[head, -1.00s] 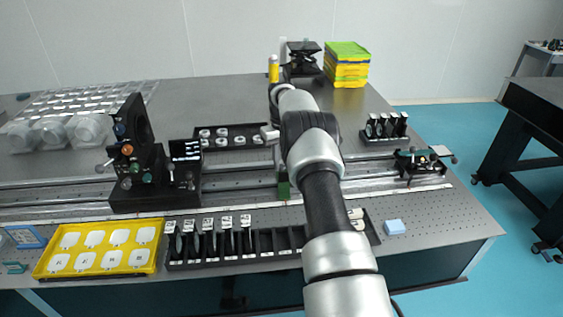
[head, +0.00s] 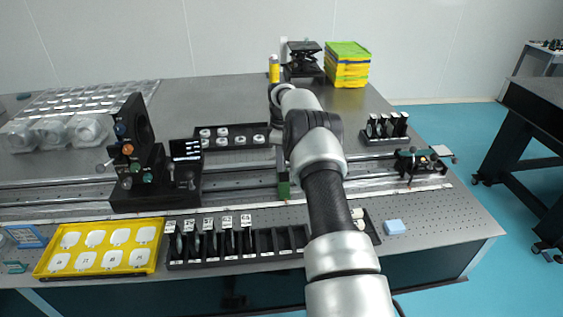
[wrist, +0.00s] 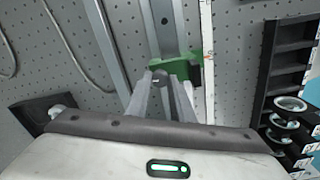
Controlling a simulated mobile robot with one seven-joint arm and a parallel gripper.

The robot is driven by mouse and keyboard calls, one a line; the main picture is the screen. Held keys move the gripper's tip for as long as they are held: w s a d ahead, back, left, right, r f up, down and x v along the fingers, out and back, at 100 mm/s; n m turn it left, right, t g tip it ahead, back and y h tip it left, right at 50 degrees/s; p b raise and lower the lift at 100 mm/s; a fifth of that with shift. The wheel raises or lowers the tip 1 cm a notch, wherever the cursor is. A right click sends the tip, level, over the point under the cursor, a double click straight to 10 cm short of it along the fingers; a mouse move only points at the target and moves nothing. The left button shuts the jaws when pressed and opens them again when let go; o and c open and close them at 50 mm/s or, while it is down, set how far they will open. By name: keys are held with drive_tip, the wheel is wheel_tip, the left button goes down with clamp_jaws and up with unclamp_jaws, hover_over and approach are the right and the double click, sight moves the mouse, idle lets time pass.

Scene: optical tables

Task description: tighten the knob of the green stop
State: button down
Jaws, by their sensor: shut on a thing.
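The green stop (wrist: 180,68) sits on the metal rail in the wrist view, beside a white scale strip. Its dark round knob (wrist: 159,77) faces my gripper. My gripper (wrist: 162,84) has its two grey fingers at the knob, shut on it, with the knob's end showing between the tips. In the head view the green stop (head: 283,189) shows as a small upright block on the rail, just left of my arm.
A black slotted rack (head: 262,243) stands in front of the rail, with a yellow tray (head: 152,262) to its left. A black optical mount (head: 140,185) stands on the rail at left, and a smaller carriage (head: 424,170) at right.

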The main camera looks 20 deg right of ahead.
drive_tip(key=shift+n, duration=0.8)
drive_tip(key=c, duration=1.6)
unclamp_jaws()
drive_tip(key=shift+o, duration=0.2)
drive_tip(key=shift+r, duration=0.1)
wheel_tip(320, 180, up, 17)
drive_tip(key=p, duration=0.3)
drive_tip(key=shift+r, duration=0.15)
